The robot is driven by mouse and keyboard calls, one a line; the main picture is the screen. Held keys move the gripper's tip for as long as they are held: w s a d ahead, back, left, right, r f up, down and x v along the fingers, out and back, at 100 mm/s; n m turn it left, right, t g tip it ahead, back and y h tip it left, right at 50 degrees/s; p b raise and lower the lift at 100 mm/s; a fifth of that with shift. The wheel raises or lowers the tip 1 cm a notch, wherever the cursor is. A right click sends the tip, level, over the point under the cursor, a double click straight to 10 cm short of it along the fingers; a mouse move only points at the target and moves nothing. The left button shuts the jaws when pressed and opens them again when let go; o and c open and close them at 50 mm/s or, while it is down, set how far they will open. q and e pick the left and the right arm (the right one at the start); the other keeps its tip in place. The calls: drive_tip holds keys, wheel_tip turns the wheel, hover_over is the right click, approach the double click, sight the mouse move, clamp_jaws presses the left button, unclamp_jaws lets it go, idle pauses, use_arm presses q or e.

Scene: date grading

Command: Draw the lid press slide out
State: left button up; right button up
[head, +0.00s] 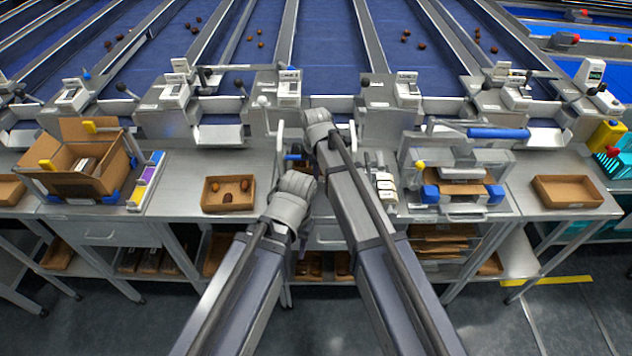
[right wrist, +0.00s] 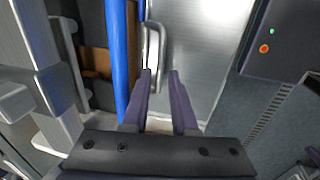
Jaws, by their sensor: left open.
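The lid press (head: 460,165) stands on the right part of the bench, with a blue lever bar (head: 498,133) on top. A brown carton and blue blocks show at its front, above a pale slide handle (head: 466,216). In the right wrist view I see the blue bar (right wrist: 118,60) and a pale looped handle (right wrist: 153,50) close to my right fingertips. My right gripper (right wrist: 160,78) is open, with bare metal showing between its fingers. Its fingers are hidden in the head view. My left gripper (head: 297,158) is open near the bench centre, partly hidden by the arms.
An open carton (head: 75,160) stands at left. A shallow tray with dates (head: 228,205) is left of my arms. White scoops (head: 386,188) lie left of the press. An empty tray (head: 567,192) is at right. My arms sit close together at centre.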

drive_tip(key=shift+w+f+b, duration=0.2)
drive_tip(key=shift+f+b, duration=0.5)
drive_tip(key=shift+f, duration=0.5)
clamp_jaws()
idle(0.6)
